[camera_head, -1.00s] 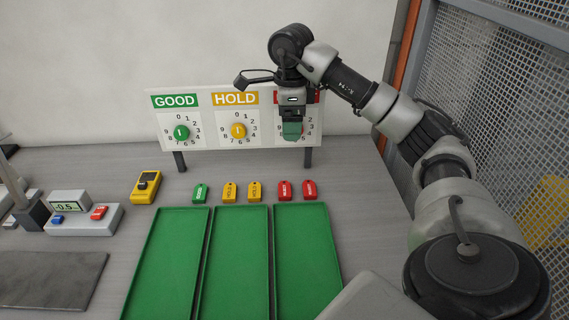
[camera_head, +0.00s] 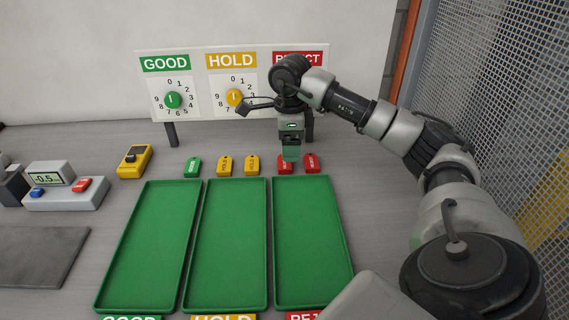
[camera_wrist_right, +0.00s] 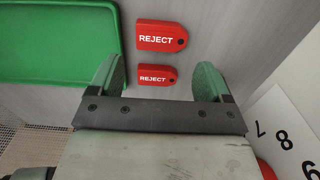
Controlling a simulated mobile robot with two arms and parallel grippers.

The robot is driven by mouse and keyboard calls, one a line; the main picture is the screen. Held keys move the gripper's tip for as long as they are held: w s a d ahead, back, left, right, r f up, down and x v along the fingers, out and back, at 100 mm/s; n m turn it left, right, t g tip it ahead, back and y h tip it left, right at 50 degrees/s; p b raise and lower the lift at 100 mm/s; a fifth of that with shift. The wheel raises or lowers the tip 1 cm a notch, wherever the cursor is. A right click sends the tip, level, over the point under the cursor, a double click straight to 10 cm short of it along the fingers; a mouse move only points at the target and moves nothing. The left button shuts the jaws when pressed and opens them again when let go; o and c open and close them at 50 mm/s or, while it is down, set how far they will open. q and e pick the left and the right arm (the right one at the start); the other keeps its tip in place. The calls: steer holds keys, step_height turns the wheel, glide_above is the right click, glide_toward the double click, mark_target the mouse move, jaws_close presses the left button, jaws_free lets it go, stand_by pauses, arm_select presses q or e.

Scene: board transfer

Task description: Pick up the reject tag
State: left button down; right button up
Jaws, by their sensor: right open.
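Two red reject tags lie on the grey table behind the right-hand green tray. In the head view the left one (camera_head: 284,168) is partly hidden by my gripper, and the right one (camera_head: 312,163) shows beside it. In the right wrist view both tags read REJECT: one tag (camera_wrist_right: 157,76) lies between the spread fingers, and the other tag (camera_wrist_right: 161,36) lies beyond the fingertips. My right gripper (camera_head: 291,155) is open and empty, pointing down just over the left tag; its fingers also show in the wrist view (camera_wrist_right: 158,75). My left gripper is not in view.
Three green trays stand in front of the tags, the right one (camera_head: 311,245) nearest. A green tag (camera_head: 193,167) and two yellow tags (camera_head: 224,166) lie to the left. The dial board (camera_head: 203,90) stands close behind my gripper. A scale (camera_head: 65,190) stands at left.

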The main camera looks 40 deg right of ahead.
mark_target(284, 164)
step_height(284, 164, down, 5)
steer(key=shift+w+a+r, duration=0.1)
steer(key=shift+w+a, duration=0.05)
steer(key=c, duration=0.7)
steer(key=shift+r, duration=0.1)
